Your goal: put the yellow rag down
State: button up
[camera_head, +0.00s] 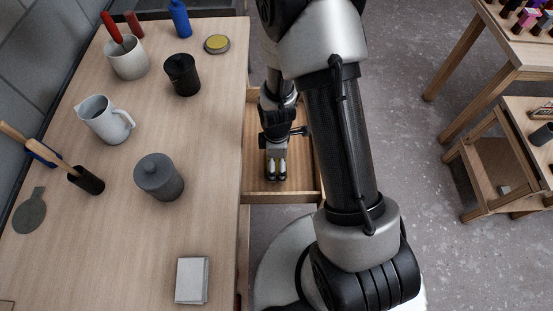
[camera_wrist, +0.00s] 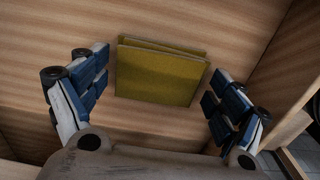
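The yellow rag (camera_wrist: 160,75) is a folded, flat olive-yellow square on the wooden floor of the open drawer (camera_head: 258,185). My gripper (camera_wrist: 158,78) is open, with one blue-and-white finger on each side of the rag and a gap to both. Neither finger touches it in the wrist view. In the head view my gripper (camera_head: 276,175) points down inside the drawer and hides most or all of the rag. I cannot tell how high it is above the drawer floor.
The drawer walls stand close around my gripper. On the worktop (camera_head: 130,240) to the left are a dark lidded jar (camera_head: 159,177), a black canister (camera_head: 182,75), a white jug (camera_head: 104,119) and a folded pale cloth or pad (camera_head: 191,280). Wooden tables (camera_head: 500,75) stand at right.

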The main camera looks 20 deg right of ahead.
jog(key=shift+o, duration=0.5)
jog(key=shift+r, duration=0.15)
notch_tip(320, 180, up, 12)
jog(key=p, duration=0.4)
notch_tip(320, 180, up, 15)
jog(key=m+t, duration=0.2)
jog(key=m, duration=0.4)
send_over(277, 162)
jog(key=s, duration=0.3)
jog(key=s+r+m+t, duration=0.2)
jog(key=s+r+m, duration=0.6)
jog(key=s+r, duration=0.3)
jog(key=shift+s+r+t, duration=0.2)
jog(key=shift+s+t, duration=0.1)
jog(key=shift+s, duration=0.2)
